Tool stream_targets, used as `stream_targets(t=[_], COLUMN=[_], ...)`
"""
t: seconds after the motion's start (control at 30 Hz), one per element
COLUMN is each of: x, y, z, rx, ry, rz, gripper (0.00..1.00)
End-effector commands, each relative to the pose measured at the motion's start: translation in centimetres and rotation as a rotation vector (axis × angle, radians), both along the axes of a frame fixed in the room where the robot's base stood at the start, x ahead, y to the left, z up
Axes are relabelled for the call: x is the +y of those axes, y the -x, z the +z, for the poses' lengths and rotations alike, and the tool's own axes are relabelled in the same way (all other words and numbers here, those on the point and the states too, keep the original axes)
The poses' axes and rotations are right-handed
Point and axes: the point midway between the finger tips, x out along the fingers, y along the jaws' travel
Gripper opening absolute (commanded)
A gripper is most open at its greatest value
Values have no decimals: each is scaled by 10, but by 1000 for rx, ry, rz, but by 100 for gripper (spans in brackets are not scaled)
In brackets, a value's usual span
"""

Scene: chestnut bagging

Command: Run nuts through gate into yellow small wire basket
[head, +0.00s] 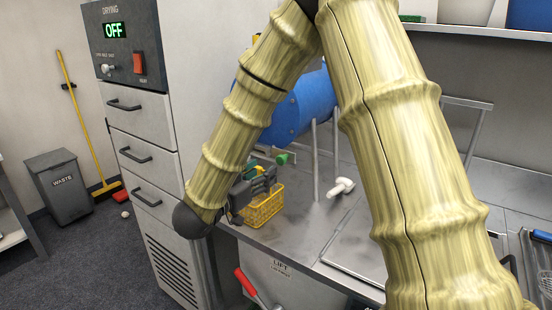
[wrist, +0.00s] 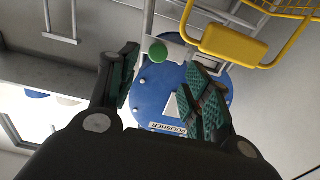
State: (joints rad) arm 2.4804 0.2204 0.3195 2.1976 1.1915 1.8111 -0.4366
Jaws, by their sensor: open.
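The yellow small wire basket (head: 264,208) stands on the steel counter below the blue drum. In the wrist view its yellow grip and wire rim (wrist: 235,45) show at the top right. The blue drum (head: 303,106) labelled POLISHER (wrist: 155,90) has a green knob (wrist: 158,53), which also shows in the head view (head: 282,159). I cannot tell whether this knob belongs to the gate. My gripper (head: 262,180) is just above the basket; in the wrist view its open, empty fingers (wrist: 165,65) lie either side of the knob. No nuts are visible.
A white handle (head: 341,187) sticks up right of the basket. Steel posts (head: 315,160) stand beside the drum. A drying cabinet (head: 140,150) reading OFF is at left, with a waste bin (head: 62,188) beyond. My arm hides much of the counter.

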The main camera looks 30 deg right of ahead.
Motion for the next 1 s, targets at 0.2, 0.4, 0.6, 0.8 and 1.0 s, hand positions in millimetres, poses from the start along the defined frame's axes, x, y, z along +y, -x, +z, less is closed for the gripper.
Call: stream_targets(t=[0.2,0.4,0.6,0.8,1.0], x=[-34,-62,-81,-87,-88], y=[-12,-24,-33,-37,-37], z=[1,1,0,0,0], rx=[1,0,1,0,1], ry=[-2,-1,-2,-1,0], rz=[-5,-3,-1,2,2], gripper=[49,49,49,49,49])
